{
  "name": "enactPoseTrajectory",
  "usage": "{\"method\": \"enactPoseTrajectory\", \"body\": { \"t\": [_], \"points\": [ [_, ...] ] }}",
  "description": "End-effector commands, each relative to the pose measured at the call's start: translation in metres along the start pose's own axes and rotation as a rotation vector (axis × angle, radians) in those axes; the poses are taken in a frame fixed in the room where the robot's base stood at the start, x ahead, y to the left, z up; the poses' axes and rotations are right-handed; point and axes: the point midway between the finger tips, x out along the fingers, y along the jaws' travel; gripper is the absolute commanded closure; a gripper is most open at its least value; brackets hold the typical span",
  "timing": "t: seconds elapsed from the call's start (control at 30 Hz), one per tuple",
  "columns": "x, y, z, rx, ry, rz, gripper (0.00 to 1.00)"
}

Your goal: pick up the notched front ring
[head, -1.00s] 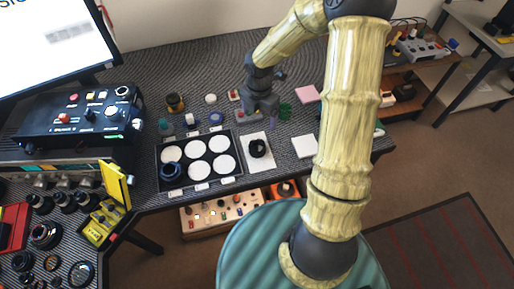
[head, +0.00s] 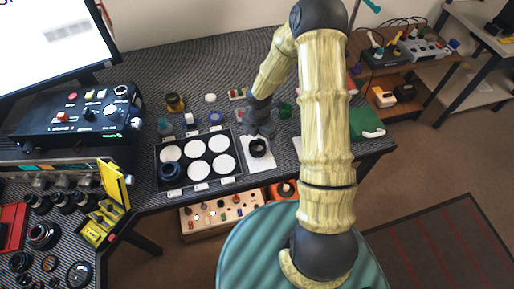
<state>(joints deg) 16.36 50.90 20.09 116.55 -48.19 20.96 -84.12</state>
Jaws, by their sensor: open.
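A black round lens part (head: 258,148) sits on a white sheet (head: 262,165) right of the tray. The notched front ring may be at its top, but no notch can be made out at this size. My gripper (head: 264,133) points down just above and behind the lens part. Its jaws look open and hold nothing that I can see. I cannot tell whether they touch the part. A dark blue ring (head: 171,172) lies in the front left place of the black tray (head: 202,186).
The tray has several white round places, mostly bare. Behind it stand an amber jar (head: 175,102), a blue ring (head: 215,117) and a green cup (head: 285,110). A black control box (head: 75,112) stands at the left. The table's front edge is close to the white sheet.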

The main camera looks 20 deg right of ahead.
Motion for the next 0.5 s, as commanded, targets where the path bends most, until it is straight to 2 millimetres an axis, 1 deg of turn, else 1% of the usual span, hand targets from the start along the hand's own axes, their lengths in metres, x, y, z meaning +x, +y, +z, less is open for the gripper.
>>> {"method": "enactPoseTrajectory", "body": {
  "t": [0.17, 0.27, 0.37, 0.5],
  "points": [
    [0.0, 0.0, 0.0, 0.0, 0.0, 0.0, 0.15],
    [0.003, 0.001, -0.001, -0.002, 0.0, -0.001, 0.15],
    [0.014, 0.001, -0.004, -0.003, 0.002, -0.002, 0.15],
    [0.035, 0.003, -0.008, -0.003, 0.001, -0.003, 0.15]
  ]
}}
